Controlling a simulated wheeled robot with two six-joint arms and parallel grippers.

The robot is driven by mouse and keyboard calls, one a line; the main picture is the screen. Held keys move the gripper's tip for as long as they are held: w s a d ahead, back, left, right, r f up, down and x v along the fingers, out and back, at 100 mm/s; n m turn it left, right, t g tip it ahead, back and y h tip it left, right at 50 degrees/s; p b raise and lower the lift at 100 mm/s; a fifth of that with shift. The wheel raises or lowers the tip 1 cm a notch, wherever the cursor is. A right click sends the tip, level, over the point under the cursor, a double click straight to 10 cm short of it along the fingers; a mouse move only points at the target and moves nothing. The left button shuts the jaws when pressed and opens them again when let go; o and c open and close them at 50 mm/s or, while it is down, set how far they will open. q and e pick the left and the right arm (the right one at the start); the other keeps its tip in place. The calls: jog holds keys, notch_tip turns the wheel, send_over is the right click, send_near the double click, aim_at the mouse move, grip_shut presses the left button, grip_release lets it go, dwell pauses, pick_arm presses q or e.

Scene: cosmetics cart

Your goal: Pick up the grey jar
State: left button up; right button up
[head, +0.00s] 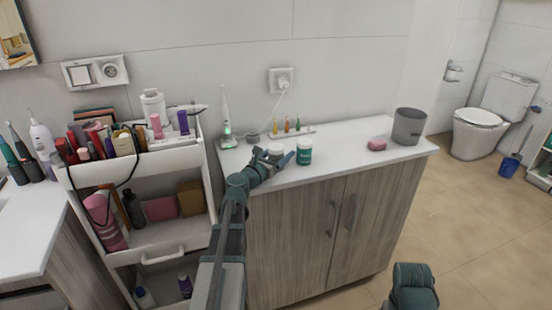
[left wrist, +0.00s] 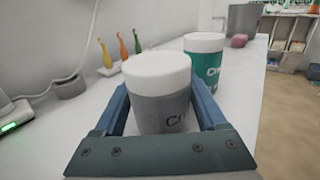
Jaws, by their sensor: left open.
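The grey jar (left wrist: 160,107) with a white lid stands upright on the white counter, between the two open fingers of my left gripper (left wrist: 158,100) in the left wrist view. No grip on it shows. In the head view my left gripper (head: 278,160) reaches over the counter, and the grey jar (head: 275,150) is partly hidden by it. A green jar with a white lid (head: 304,151) stands just to the right; it also shows behind the right finger in the left wrist view (left wrist: 204,66). My right gripper is not in view.
Small coloured interdental brushes (head: 286,126) stand behind the jars. An electric toothbrush on its charger (head: 227,120) is at the left. A pink soap (head: 377,145) and a grey bin (head: 408,126) are to the right. A loaded white cart (head: 150,163) stands left of the cabinet.

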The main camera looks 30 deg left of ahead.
pick_arm(q)
jog(key=shift+w, duration=0.4)
jog(key=shift+s, duration=0.1)
jog(key=c, duration=1.1)
jog(key=shift+c, duration=0.2)
jog(key=shift+r, duration=0.15)
pick_arm(e)
jog(key=shift+r, duration=0.15)
